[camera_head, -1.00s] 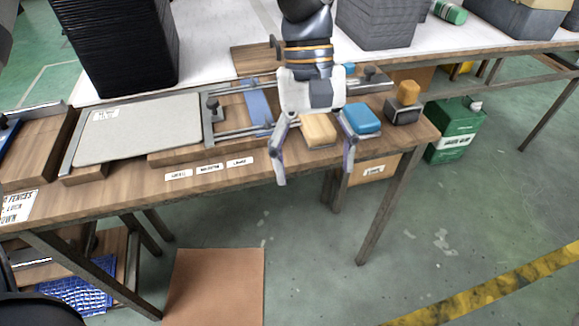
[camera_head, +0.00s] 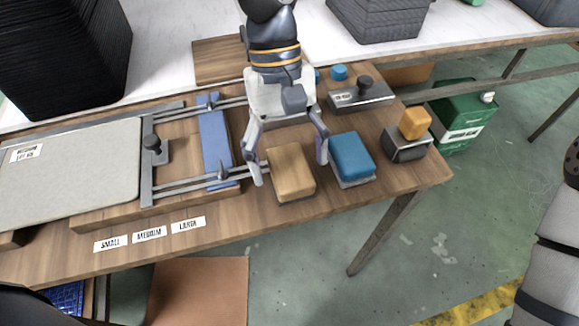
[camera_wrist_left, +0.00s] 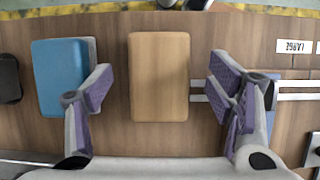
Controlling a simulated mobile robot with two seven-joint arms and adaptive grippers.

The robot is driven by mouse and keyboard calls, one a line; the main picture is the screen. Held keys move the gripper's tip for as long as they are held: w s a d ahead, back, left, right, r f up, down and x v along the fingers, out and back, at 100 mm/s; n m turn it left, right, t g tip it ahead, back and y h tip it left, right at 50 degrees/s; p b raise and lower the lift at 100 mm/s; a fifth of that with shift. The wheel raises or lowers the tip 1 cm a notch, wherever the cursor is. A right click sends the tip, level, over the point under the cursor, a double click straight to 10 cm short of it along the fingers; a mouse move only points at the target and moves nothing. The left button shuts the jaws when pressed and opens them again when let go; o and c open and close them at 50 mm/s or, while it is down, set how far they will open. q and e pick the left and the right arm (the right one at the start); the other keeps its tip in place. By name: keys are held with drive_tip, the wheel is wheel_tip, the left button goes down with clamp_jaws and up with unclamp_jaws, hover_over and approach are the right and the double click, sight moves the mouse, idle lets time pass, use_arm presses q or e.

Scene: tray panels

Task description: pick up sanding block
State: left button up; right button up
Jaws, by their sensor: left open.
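A wood-coloured block (camera_head: 291,172) with a thin dark base, which looks like the sanding block, lies flat on the wooden bench. My left gripper (camera_head: 290,168) is open above it in the head view, with one finger on each side. In the left wrist view the block (camera_wrist_left: 159,77) lies between the spread fingers (camera_wrist_left: 160,84), with a gap on both sides. Nothing is held. A blue-topped block (camera_head: 352,155) lies close to the right finger; in the wrist view this blue block (camera_wrist_left: 62,78) is partly behind a finger. My right gripper is not in view.
Metal rails and a blue strip (camera_head: 215,145) lie left of the gripper. Size labels (camera_head: 149,234) line the front edge. A green container (camera_head: 462,115) stands beyond the bench.

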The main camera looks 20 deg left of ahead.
use_arm(q)
drive_tip(key=shift+x, duration=1.15)
drive_tip(key=shift+w, duration=0.1)
drive_tip(key=c, duration=1.3)
use_arm(e)
drive_tip(key=shift+f, duration=0.1)
use_arm(q)
drive_tip(key=r, duration=0.2)
drive_tip(key=a+r, duration=0.1)
drive_tip(key=r, duration=0.1)
drive_tip(key=shift+r+p, duration=0.4)
drive_tip(key=s+a+r, duration=0.1)
drive_tip(key=a+r, duration=0.1)
drive_tip(key=a, duration=0.2)
drive_tip(key=s+a+r+p, duration=0.1)
drive_tip(key=a+r, duration=0.2)
drive_tip(key=a, duration=0.1)
drive_tip(key=s+a+r+p, duration=0.1)
drive_tip(key=s+a+r, duration=0.1)
drive_tip(key=a+r, duration=0.1)
drive_tip(key=shift+a+r, duration=0.1)
drive_tip(key=shift+a, duration=0.65)
use_arm(e)
drive_tip(key=shift+t, duration=0.8)
drive_tip(key=w+r, duration=0.4)
